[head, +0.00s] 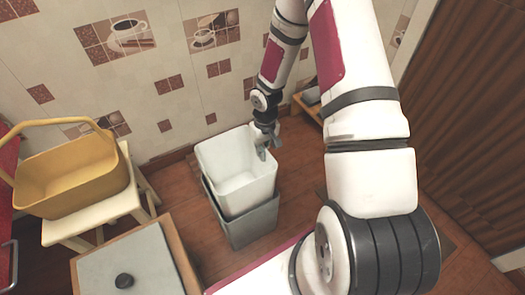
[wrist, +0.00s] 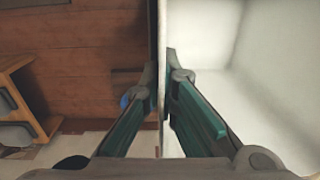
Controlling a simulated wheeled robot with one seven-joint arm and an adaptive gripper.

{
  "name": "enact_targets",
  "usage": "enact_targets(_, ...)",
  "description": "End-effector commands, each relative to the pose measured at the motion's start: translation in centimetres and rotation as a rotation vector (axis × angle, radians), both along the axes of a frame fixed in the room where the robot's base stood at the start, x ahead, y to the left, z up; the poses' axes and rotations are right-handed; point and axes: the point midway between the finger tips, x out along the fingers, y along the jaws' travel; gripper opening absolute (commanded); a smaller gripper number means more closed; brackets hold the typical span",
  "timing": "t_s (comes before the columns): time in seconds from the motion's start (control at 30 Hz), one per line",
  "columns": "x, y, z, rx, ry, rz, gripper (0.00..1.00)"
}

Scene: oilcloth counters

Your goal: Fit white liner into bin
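The white liner (head: 238,185) is a square, open-topped tub in the head view. Its lower part is inside the grey bin (head: 252,228) on the floor, and its upper part stands well above the bin's rim. My gripper (head: 265,148) is at the liner's right rim. In the wrist view, my gripper (wrist: 161,80) has one finger on each side of the liner's thin wall, closed on it. The liner's pale inside (wrist: 270,75) fills the right of that view. The liner's bottom inside the bin is hidden.
A yellow basket (head: 72,178) sits on a cream stool (head: 120,205) at the left. A grey-topped cabinet (head: 145,262) with a black knob stands in front. A low wooden shelf (head: 308,108) is behind the bin. Tiled wall lies behind; brown floor surrounds the bin.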

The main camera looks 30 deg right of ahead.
Motion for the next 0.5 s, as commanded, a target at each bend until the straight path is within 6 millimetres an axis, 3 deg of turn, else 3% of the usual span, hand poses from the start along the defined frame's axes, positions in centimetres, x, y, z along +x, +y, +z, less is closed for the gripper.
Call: enact_targets(0.5, 0.0, 0.0, -3.5, 0.000, 0.001, 0.001, 0.00)
